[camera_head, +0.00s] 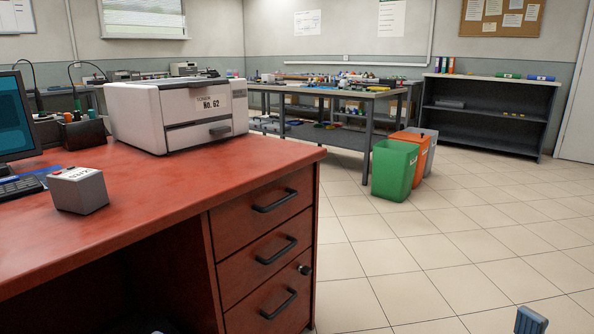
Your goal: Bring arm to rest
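My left gripper is not in view. At the bottom edge, right of centre, a small blue-grey ribbed tip (530,320) shows, which looks like part of my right gripper. The rest of it is cut off by the frame, so I cannot tell whether it is open or shut. It appears over the tiled floor, well right of the red desk (150,215), with nothing seen against it. No coolant hose can be made out in this view.
A printer labelled No. 62 (180,112), a small grey box (78,190) and a monitor (18,115) stand on the desk. Green (394,170) and orange (412,150) bins stand by a cluttered grey table (340,93). The floor at right is clear.

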